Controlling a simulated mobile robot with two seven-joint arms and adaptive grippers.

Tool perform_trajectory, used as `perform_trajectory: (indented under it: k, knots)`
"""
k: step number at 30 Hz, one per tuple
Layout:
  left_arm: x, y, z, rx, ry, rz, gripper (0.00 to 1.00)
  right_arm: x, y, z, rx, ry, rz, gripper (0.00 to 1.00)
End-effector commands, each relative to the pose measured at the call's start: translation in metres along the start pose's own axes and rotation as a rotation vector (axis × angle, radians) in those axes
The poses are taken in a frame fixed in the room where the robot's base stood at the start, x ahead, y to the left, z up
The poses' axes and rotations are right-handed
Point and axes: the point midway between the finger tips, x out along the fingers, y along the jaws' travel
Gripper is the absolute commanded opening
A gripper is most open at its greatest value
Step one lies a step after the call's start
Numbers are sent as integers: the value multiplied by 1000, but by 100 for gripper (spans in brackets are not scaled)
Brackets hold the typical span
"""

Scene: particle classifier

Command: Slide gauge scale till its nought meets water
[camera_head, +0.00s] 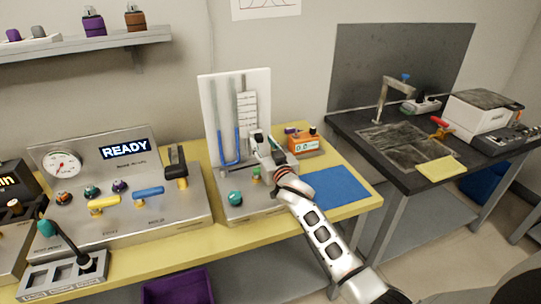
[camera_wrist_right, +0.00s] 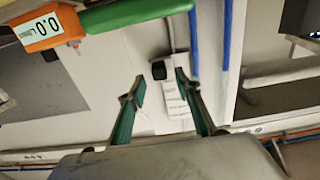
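The white gauge board (camera_head: 260,84) stands upright on the yellow bench. It carries a U-shaped tube with blue water (camera_head: 222,150) and a sliding white scale (camera_head: 246,112) beside the tube's right leg. The blue tube legs (camera_wrist_right: 226,60) also show in the right wrist view. My right gripper (camera_head: 257,140) is at the scale's lower end. In the right wrist view its green-padded fingers (camera_wrist_right: 160,85) are apart, with the scale's white strip (camera_wrist_right: 173,101) and a dark knob (camera_wrist_right: 158,70) showing between them. I cannot tell whether they touch. The scale's nought is too small to read. My left gripper is out of view.
An orange meter (camera_head: 304,145) stands right of the board, near a blue mat (camera_head: 335,187). A teal knob (camera_head: 235,198) is on the board's base. A metal panel reading READY (camera_head: 125,149) stands to the left. A dark table (camera_head: 400,165) is at right.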

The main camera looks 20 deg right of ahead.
Motion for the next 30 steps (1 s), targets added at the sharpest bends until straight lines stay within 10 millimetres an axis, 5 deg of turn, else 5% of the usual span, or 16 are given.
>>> perform_trajectory:
  k: [12,30]
  knots:
    - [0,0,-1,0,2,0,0,-67,0,0,0,-1,0,33]
    - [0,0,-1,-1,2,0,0,-77,0,0,0,-1,0,33]
